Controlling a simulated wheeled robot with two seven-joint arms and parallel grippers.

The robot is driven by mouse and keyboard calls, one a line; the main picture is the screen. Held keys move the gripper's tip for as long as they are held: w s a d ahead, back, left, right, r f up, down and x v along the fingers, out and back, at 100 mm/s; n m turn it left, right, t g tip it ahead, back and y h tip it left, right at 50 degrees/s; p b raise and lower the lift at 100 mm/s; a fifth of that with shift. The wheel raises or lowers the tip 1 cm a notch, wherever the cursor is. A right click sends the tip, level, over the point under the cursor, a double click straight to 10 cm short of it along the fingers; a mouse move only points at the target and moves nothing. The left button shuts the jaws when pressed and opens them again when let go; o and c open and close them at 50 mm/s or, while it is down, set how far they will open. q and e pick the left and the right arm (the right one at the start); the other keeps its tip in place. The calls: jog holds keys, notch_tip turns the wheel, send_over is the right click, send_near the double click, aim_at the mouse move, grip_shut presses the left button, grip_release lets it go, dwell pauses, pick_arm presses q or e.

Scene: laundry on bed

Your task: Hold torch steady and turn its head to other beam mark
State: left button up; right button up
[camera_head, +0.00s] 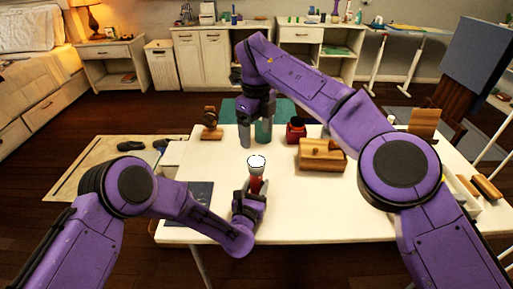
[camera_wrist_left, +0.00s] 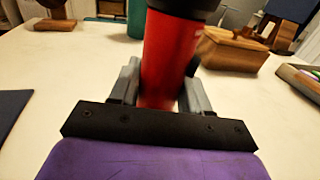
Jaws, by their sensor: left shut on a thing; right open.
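The torch (camera_head: 257,165) stands upright over the white table, with a red body and a pale, round head on top. In the left wrist view its red body (camera_wrist_left: 168,62) rises between the fingers, with a black collar at the upper edge; the head is out of that view. My left gripper (camera_head: 254,188) is shut on the torch's red body from the near side. My right gripper (camera_head: 257,133) is open and empty, pointing down beyond the torch and apart from it. The beam marks are too small to make out.
A wooden box (camera_head: 321,155) and a small red container (camera_head: 296,131) stand right of the torch. A wooden stand (camera_head: 211,124) is at the back left, and a dark flat mat (camera_head: 196,196) lies left. The white table (camera_head: 300,215) is clear at the front right.

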jog(key=shift+r, duration=0.6)
pick_arm(q)
jog(key=o, duration=1.3)
